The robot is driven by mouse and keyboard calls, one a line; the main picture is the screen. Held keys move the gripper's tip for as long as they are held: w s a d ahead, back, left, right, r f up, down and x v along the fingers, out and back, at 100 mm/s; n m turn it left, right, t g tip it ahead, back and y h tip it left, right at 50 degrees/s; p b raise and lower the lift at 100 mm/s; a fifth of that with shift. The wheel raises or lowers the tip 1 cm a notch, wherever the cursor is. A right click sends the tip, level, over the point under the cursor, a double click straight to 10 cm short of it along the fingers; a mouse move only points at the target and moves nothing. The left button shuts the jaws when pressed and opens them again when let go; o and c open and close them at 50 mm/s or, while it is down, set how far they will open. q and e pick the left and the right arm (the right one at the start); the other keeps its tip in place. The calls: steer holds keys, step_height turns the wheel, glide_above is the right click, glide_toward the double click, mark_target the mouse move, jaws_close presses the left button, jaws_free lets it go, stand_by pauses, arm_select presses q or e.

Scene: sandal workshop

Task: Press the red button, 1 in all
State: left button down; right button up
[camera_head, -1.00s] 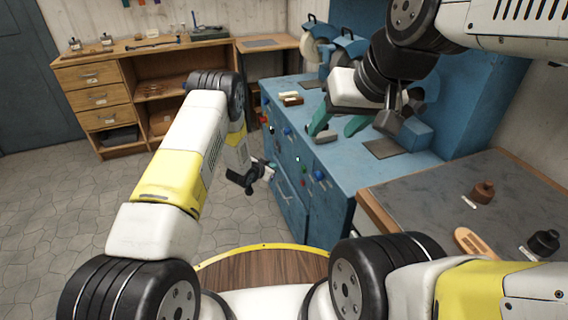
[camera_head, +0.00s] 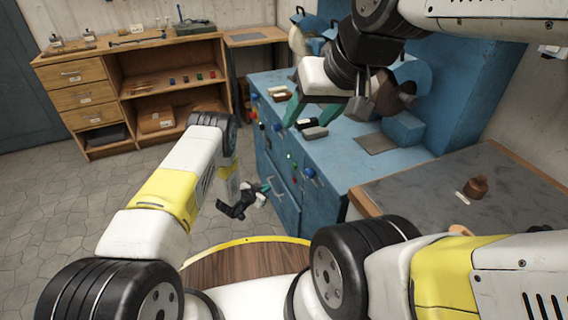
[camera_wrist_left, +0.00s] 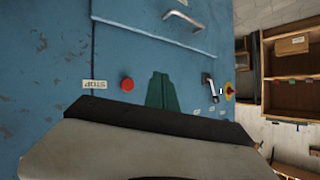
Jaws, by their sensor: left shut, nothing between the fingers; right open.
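A round red button (camera_wrist_left: 127,84) sits on the blue cabinet front in the left wrist view, beside a white label reading STOP (camera_wrist_left: 95,85). In the head view I cannot single this button out among the small coloured controls. My left gripper (camera_head: 264,187) is shut and empty, low before the cabinet front. Its green fingers (camera_wrist_left: 161,90) show right of the red button in the left wrist view; whether they touch the panel is unclear. My right gripper (camera_head: 323,112) is open above the blue bench top, partly hidden by its own wrist.
The blue cabinet (camera_head: 335,190) has drawer handles and several coloured knobs. A red-and-yellow control (camera_wrist_left: 229,91) is at the right in the wrist view. A grey-topped table (camera_head: 430,190) stands right. A wooden shelf unit (camera_head: 107,66) stands behind; the left floor is clear.

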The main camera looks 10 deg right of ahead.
arm_select(q)
steer(key=w+d, duration=0.1)
steer(key=d, duration=0.7)
steer(key=shift+w, duration=0.25)
steer(key=shift+d, duration=0.15)
stand_by(1.6)
steer(key=shift+w+d, duration=0.1)
steer(key=shift+d, duration=0.2)
steer(key=shift+d, duration=0.45)
stand_by(0.6)
stand_by(0.3)
steer(key=shift+a, duration=0.85)
steer(key=a, duration=0.2)
steer(key=s+a, duration=0.1)
steer(key=a, duration=0.2)
